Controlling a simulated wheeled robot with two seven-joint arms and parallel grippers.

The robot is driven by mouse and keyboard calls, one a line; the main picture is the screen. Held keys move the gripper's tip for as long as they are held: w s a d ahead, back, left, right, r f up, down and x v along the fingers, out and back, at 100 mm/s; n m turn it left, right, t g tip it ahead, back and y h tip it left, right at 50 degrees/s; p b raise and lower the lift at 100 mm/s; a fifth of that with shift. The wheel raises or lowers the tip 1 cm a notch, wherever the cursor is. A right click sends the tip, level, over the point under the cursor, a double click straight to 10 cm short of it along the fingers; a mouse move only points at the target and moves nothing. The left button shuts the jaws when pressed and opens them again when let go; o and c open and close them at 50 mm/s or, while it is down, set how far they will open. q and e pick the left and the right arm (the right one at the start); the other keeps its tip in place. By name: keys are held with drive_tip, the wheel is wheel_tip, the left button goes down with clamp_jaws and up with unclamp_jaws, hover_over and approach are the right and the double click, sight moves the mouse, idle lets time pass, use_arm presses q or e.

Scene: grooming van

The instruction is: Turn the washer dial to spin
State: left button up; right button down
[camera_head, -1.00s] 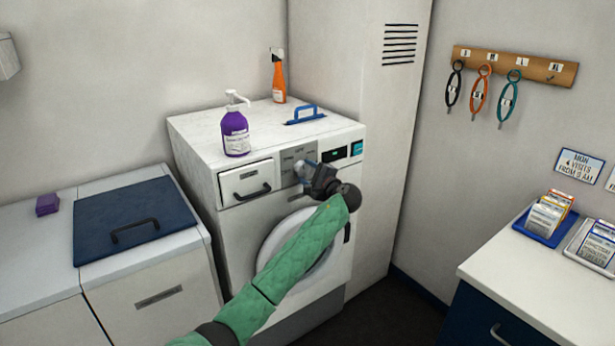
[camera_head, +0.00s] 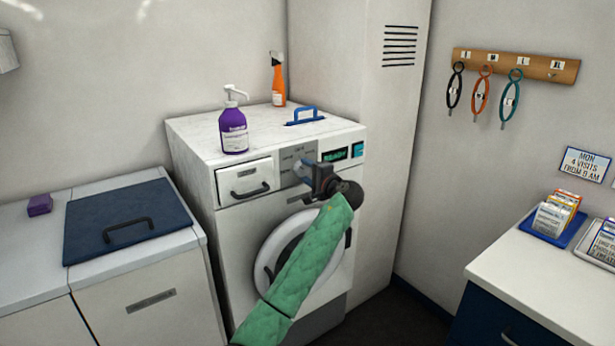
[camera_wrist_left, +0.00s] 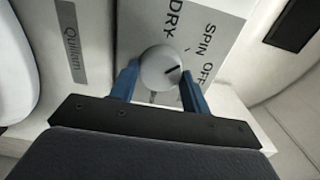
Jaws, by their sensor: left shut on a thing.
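The washer (camera_head: 240,220) is a white front-loader with a grey dial panel (camera_head: 290,158) on its upper front. My left gripper (camera_head: 303,174) is at that panel and hides the dial in the head view. In the left wrist view, the round grey dial (camera_wrist_left: 158,66) sits between the blue fingers of my left gripper (camera_wrist_left: 159,90), which is shut on it. The dial's black mark points right and slightly up, toward the OFF lettering (camera_wrist_left: 209,68). The SPIN lettering (camera_wrist_left: 190,32) is above it, and DRY is to its left. My right gripper is not in view.
A purple pump bottle (camera_head: 234,130), an orange spray bottle (camera_head: 278,82) and a blue handle (camera_head: 304,116) are on the washer top. A drawer (camera_head: 245,180) is left of the panel. A counter (camera_head: 545,260) with card trays stands at right.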

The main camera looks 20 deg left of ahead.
use_arm(q)
drive_tip(key=shift+f, duration=0.1)
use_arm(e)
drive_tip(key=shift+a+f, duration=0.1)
use_arm(q)
drive_tip(key=o, duration=1)
drive_tip(key=b+v, duration=0.1)
drive_tip(key=v, duration=0.6)
drive_tip(key=shift+s+d, duration=0.2)
drive_tip(key=shift+d, duration=0.1)
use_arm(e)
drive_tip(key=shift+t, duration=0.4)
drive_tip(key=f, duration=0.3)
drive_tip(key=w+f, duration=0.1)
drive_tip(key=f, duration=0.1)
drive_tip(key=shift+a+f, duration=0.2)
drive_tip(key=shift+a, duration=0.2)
use_arm(q)
drive_tip(key=shift+n, duration=0.3)
